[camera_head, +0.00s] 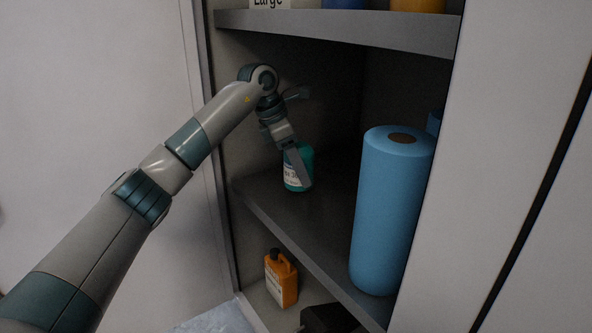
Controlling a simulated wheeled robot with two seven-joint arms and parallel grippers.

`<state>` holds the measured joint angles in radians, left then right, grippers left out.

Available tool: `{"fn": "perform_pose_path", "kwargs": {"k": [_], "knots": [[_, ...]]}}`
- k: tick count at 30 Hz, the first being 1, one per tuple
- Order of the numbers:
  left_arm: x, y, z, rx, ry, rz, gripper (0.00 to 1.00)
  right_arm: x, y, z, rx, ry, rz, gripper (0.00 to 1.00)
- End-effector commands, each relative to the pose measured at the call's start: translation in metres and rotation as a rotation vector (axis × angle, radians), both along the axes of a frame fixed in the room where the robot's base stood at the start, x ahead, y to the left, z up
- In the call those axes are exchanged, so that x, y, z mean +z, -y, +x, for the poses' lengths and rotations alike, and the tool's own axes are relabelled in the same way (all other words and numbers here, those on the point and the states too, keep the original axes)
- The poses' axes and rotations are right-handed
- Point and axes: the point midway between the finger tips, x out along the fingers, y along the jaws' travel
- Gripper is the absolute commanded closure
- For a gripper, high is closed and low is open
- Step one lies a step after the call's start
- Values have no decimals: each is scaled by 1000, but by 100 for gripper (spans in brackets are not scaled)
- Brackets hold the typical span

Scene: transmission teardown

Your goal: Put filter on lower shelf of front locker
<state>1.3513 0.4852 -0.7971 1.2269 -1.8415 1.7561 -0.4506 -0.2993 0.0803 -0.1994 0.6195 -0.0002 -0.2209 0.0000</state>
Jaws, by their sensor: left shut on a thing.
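The filter (308,156) looks like a small teal cylinder with a white printed label. It is upright at the left side of the middle shelf (300,212) inside the open locker. My left gripper (303,178) reaches down from above and is shut on it, with a finger covering part of the front. I cannot tell whether the filter's base touches the shelf. The lower shelf (257,300) shows below, partly hidden by the middle shelf. My right gripper is not in view.
A tall blue roll (385,215) stands on the middle shelf at the right, with another blue item behind it. An orange bottle (281,278) and a dark object (328,318) are below. The upper shelf (340,27) hangs above my arm. The middle shelf's centre is clear.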

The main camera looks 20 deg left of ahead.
Motion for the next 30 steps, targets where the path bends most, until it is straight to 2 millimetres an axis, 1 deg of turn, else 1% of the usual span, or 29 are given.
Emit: {"fn": "perform_pose_path", "kwargs": {"k": [1, 5, 16, 20, 25, 30], "knots": [[3, -4, 4, 2, 0, -1, 78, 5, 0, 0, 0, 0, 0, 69], [1, -10, 8, 0, 1, 0, 78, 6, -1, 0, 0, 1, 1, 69], [-1, -10, 8, -1, 1, -1, 78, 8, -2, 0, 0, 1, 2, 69], [-9, -10, 7, -1, -2, -1, 78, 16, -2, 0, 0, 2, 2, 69], [-25, -10, 7, -2, -1, -1, 78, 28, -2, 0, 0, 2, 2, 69], [-34, -10, 8, -1, 2, -1, 78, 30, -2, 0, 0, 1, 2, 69]]}}
